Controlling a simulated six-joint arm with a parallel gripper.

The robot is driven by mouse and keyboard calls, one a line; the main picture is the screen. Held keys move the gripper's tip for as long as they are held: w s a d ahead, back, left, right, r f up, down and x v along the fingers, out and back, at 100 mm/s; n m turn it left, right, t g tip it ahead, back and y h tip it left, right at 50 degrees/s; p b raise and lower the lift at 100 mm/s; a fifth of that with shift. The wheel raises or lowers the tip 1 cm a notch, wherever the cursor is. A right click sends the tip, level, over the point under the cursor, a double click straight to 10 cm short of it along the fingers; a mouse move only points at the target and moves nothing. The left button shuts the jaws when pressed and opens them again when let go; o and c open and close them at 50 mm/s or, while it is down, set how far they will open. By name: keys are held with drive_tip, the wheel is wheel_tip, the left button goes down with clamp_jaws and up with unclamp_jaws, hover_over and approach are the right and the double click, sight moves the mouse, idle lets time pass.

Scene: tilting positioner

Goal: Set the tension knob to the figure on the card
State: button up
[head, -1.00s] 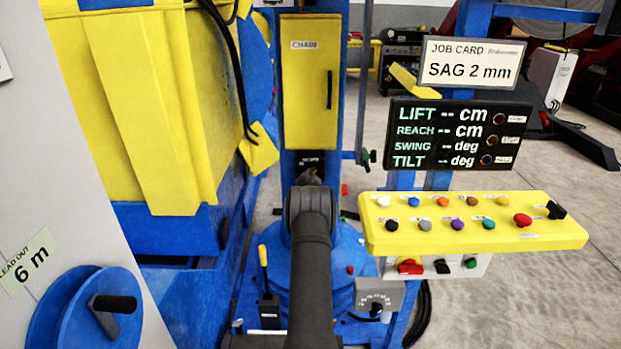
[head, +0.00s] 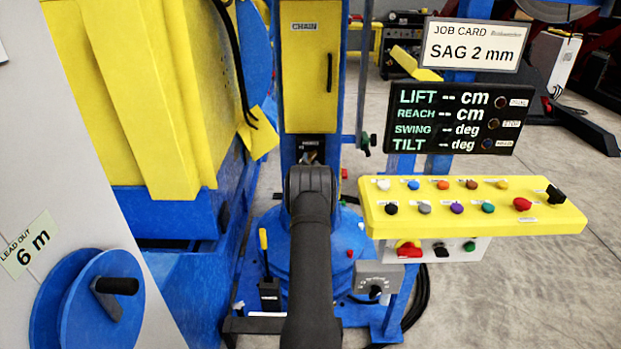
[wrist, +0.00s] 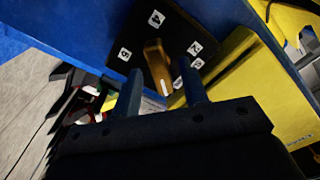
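The job card (head: 473,45) reads "SAG 2 mm". In the wrist view, an orange-yellow knob (wrist: 156,62) with a white line stands on a dark plate (wrist: 138,38) with white number tags; a 4 and a 2 are readable. The white line points toward the bottom of the picture, between my fingers. My gripper (wrist: 161,73) is open, with one finger on each side of the knob's lower end; contact cannot be told. In the head view, my arm hides most of the knob and gripper below the yellow CHAIN cabinet (head: 308,85).
A yellow button console (head: 470,212) and a dark readout board (head: 450,118) stand at the right. A grey box with a dial (head: 376,281) sits low, right of my arm. A blue hand wheel (head: 65,310) is at lower left.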

drive_tip(key=s, duration=1.6)
drive_tip(key=shift+s, duration=0.15)
drive_tip(key=w, duration=1.7)
drive_tip(key=shift+w, duration=0.3)
drive_tip(key=n, duration=0.4)
drive_tip(key=shift+s, duration=0.1)
drive_tip(key=shift+n, duration=2.3)
idle(0.6)
drive_tip(key=shift+s, duration=0.1)
idle(0.3)
